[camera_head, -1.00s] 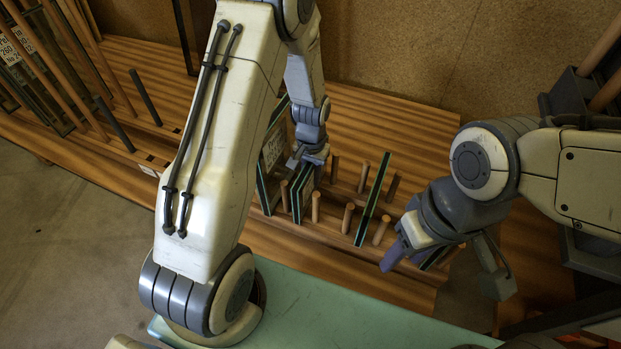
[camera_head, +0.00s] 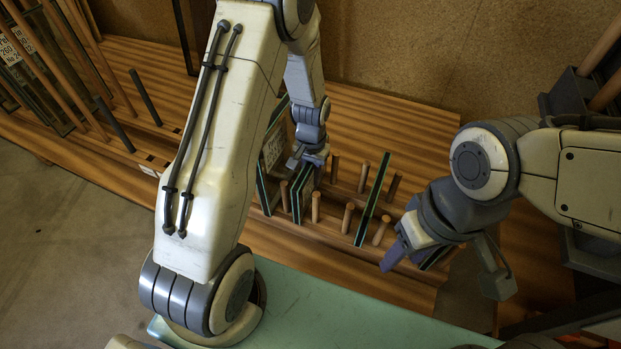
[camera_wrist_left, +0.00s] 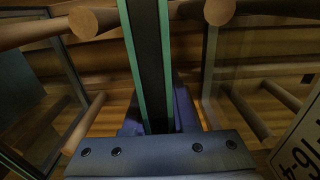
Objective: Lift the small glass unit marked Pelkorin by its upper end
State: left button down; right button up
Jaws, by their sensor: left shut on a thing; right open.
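A small glass unit (camera_head: 299,193) with teal edges stands in the slotted wooden rack, between short pegs. My left gripper (camera_head: 309,160) is shut on its upper end. In the left wrist view the unit's edge (camera_wrist_left: 149,62), two teal glass lines with a dark spacer between, runs into the gripper (camera_wrist_left: 158,118). Another unit with a white label (camera_head: 272,148) stands just left, partly hidden by my left arm. A narrow unit (camera_head: 372,200) stands further right. My right gripper (camera_head: 405,250) is open and holds nothing, low at the right.
Short wooden pegs (camera_head: 348,217) stand close around the units. Long poles and labelled glass (camera_head: 20,60) stand at the far left. A pale green surface (camera_head: 320,308) lies in front. The rack's boards (camera_head: 400,125) behind the units are largely clear.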

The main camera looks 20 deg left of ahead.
pick_arm(q)
jog(key=shift+r, duration=0.2)
notch_tip(320, 180, up, 10)
jog(key=p, duration=0.6)
jog(key=shift+f+p, duration=0.15)
jog(key=shift+p, duration=0.2)
